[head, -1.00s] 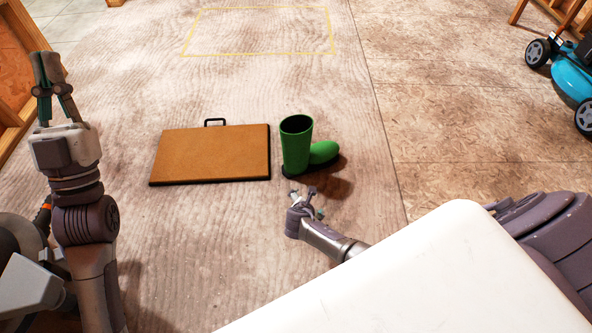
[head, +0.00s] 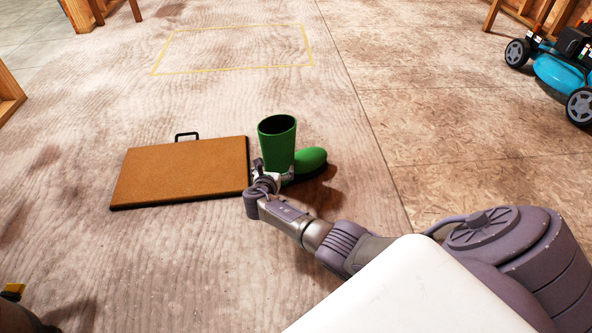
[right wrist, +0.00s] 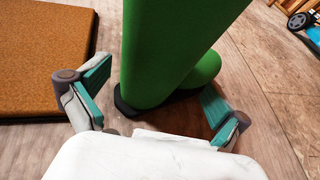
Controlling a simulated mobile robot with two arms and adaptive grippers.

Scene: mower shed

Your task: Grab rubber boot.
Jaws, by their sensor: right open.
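A green rubber boot (head: 278,143) stands upright on the floor in the head view, its toe pointing right. My right gripper (head: 272,174) is low at the near side of the boot and hides part of its lower shaft. In the right wrist view the boot (right wrist: 165,50) rises between the two spread fingers of the right gripper (right wrist: 152,98). The left finger is apart from the boot; the right finger is close by the foot, and I cannot tell if it touches.
A flat brown board with a black handle (head: 180,173) lies just left of the boot. A yellow outlined rectangle (head: 232,68) marks the floor farther back. A blue mower (head: 560,72) stands at the far right. The floor behind the boot is clear.

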